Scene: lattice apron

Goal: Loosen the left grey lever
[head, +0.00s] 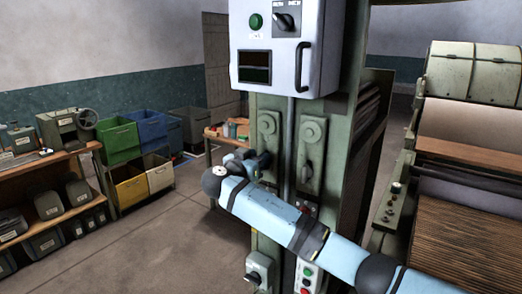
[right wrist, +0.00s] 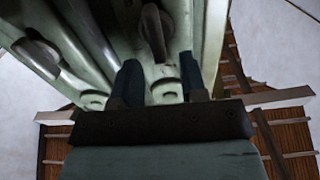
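Two grey levers hang on upright plates on the green machine post. The left grey lever's plate (head: 268,124) shows in the head view, but its lower part is hidden behind my right gripper and wrist. The right grey lever (head: 308,171) hangs down beside it. My right gripper (head: 263,161) is in front of the left plate. In the right wrist view the gripper (right wrist: 159,78) is open, its two dark fingers apart. A grey lever (right wrist: 154,32) shows beyond and between the fingertips; contact cannot be told. Another lever (right wrist: 38,57) is to the left there. My left gripper is out of view.
A white control box (head: 283,45) with a bar handle overhangs the levers. Lower down the post are a switch (head: 259,267) and a button box (head: 305,275). A large roller machine (head: 470,180) stands right. Shelves and coloured bins (head: 121,142) are left; floor between is clear.

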